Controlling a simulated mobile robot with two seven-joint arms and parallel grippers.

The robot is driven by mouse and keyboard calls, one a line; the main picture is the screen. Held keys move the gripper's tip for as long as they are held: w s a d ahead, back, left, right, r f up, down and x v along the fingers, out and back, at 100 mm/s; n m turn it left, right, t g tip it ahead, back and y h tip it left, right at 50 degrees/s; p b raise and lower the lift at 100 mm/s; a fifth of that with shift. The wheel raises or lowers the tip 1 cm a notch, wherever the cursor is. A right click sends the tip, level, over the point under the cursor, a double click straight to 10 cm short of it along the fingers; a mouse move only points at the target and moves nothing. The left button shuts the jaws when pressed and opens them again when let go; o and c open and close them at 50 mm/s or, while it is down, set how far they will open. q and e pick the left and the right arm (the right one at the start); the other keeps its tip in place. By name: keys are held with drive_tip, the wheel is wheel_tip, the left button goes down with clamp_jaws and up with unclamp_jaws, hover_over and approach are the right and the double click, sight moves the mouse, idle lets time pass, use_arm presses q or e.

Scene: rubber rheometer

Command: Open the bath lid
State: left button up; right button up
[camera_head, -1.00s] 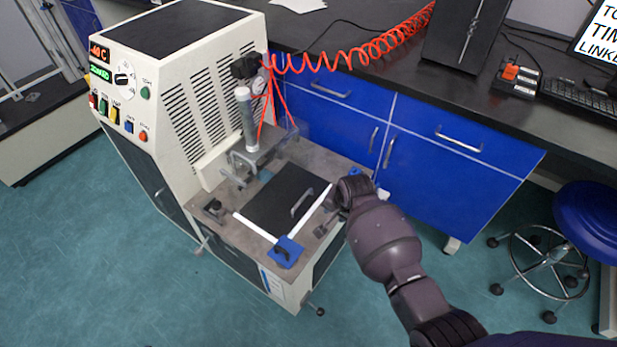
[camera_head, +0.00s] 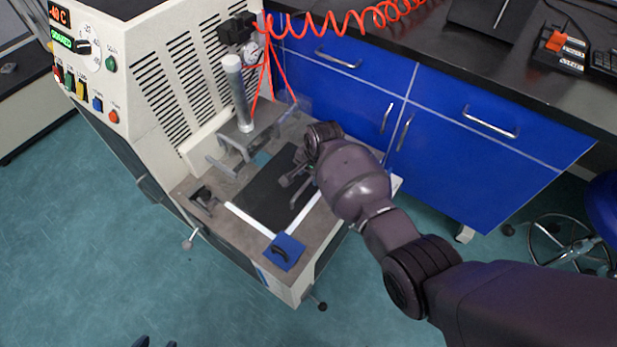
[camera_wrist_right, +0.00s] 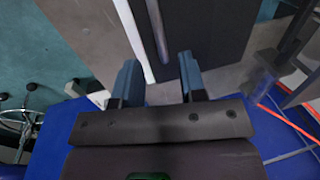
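The bath lid (camera_head: 268,197) is a flat black panel, lying closed in the top of the machine. Its grey bar handle (camera_wrist_right: 157,30) shows in the right wrist view; my gripper partly hides it in the head view. My right gripper (camera_head: 297,178) is low over the lid at the handle. In the right wrist view (camera_wrist_right: 160,78) its two fingers are apart, with the handle's near end between or just beyond them; contact cannot be told. At the head view's bottom edge, two dark tips, apart, appear to be my left gripper (camera_head: 155,343).
The machine (camera_head: 160,60) stands behind the lid, with a clamp and upright cylinder (camera_head: 238,95) beside it. White strips and a blue corner block (camera_head: 284,251) border the lid. A red coiled hose (camera_head: 345,22) hangs above. Blue cabinets (camera_head: 490,120) stand to the right.

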sight(308, 182)
drive_tip(key=f+b, duration=0.1)
drive_tip(key=f, duration=0.2)
drive_tip(key=shift+a+f, duration=0.15)
drive_tip(key=shift+a, duration=0.05)
drive_tip(key=shift+w+a+f, duration=0.15)
drive_tip(key=shift+w+f, duration=0.05)
drive_tip(key=shift+f, duration=0.25)
drive_tip(key=shift+w, duration=0.1)
use_arm(q)
drive_tip(key=shift+w+d+r+m+t, duration=0.15)
drive_tip(key=shift+w+d+m, duration=0.05)
drive_tip(key=shift+w, duration=0.3)
drive_tip(key=shift+w+d+r+m+t, duration=0.15)
drive_tip(key=shift+w+m, duration=0.05)
drive_tip(key=shift+w, duration=0.25)
drive_tip(key=shift+s+f, duration=0.15)
drive_tip(key=shift+f, duration=0.05)
use_arm(e)
clamp_jaws()
